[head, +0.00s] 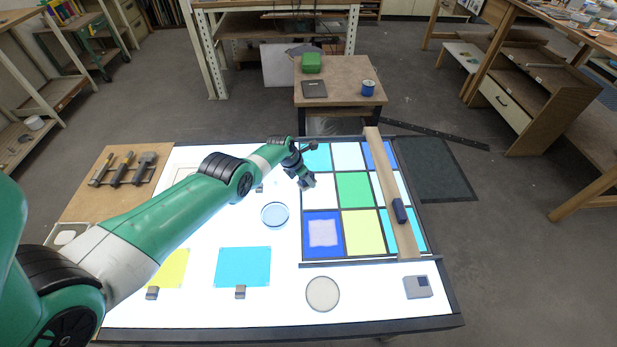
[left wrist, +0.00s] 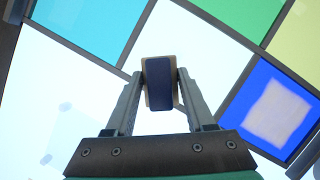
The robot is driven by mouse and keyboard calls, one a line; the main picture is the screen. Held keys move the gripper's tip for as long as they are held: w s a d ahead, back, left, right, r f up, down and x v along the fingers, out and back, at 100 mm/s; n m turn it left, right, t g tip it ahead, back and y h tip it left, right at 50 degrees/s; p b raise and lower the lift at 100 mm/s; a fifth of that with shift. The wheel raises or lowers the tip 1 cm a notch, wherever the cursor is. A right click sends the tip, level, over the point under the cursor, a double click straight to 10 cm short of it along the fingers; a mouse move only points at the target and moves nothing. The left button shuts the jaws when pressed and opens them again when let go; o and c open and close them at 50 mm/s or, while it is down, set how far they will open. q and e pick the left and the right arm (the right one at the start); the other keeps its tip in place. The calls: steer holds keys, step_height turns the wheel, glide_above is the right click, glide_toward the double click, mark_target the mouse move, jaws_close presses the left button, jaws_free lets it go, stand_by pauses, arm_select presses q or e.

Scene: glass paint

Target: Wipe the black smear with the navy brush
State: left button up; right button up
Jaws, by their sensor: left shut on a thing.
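My left gripper (head: 306,181) is over the white pane at the left of the glass grid, in the middle row. In the left wrist view its fingers (left wrist: 160,95) are shut on a navy block with a tan edge (left wrist: 160,83), which looks like the navy brush. The white pane (left wrist: 195,45) lies beneath it. I cannot make out a black smear in either view; the brush and gripper may hide it. I cannot tell whether the brush touches the glass. My right gripper is not in view.
A wooden bar (head: 381,170) with a navy grip (head: 399,210) lies across the grid's right side. A blue pane with a pale patch (head: 323,232) is at the front left. A clear round dish (head: 274,215) and cyan sheet (head: 243,266) lie left of the grid.

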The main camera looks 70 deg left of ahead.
arm_select(q)
steer(key=r+p, duration=0.3)
steer(key=r, duration=0.1)
steer(key=shift+w+r, duration=0.15)
steer(key=shift+w, duration=0.05)
steer(key=shift+s+r+p, duration=0.15)
steer(key=shift+r+p, duration=0.5)
steer(key=shift+p, duration=0.25)
steer(key=shift+r+p, duration=1.25)
steer(key=shift+p, duration=0.05)
